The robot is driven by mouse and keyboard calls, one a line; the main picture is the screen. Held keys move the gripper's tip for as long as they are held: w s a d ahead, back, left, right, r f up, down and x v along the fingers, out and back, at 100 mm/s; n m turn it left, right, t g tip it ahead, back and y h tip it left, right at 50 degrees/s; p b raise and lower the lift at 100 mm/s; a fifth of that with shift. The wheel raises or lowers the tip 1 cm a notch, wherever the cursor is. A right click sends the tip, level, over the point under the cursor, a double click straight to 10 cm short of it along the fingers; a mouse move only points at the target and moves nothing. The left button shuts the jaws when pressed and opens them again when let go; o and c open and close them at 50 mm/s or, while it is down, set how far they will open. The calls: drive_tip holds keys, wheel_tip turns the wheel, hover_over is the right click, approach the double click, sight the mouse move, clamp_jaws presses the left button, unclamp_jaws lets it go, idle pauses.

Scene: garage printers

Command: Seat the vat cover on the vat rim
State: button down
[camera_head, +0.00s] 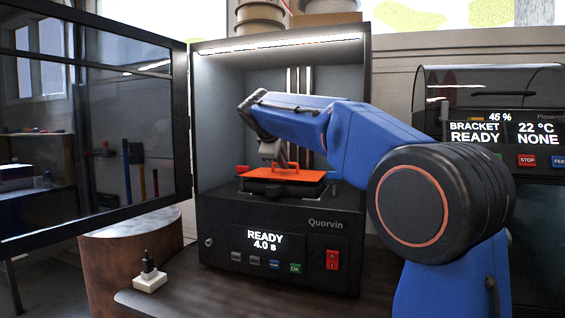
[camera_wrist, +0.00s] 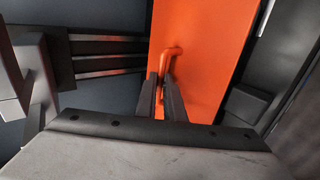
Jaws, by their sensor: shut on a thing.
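The orange vat cover (camera_head: 300,175) is inside the open printer, at the black vat (camera_head: 268,188). In the head view it looks slightly tilted over the vat, and I cannot tell whether it touches the rim all round. In the wrist view, my gripper (camera_wrist: 163,88) is shut on the handle of the cover (camera_wrist: 205,50). The vat rim is mostly hidden under the cover.
The printer (camera_head: 280,225) has its dark glass door (camera_head: 90,120) swung open to the left. Its side walls stand close around the arm. A second printer (camera_head: 500,150) is at the right. A small black-and-white object (camera_head: 150,275) sits on the bench at the front left.

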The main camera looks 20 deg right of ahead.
drive_tip(key=shift+w+d+f, duration=0.3)
drive_tip(key=shift+w+f, duration=0.1)
idle(1.1)
drive_tip(key=shift+f, duration=0.55)
idle(0.8)
drive_tip(key=c, duration=1.8)
unclamp_jaws()
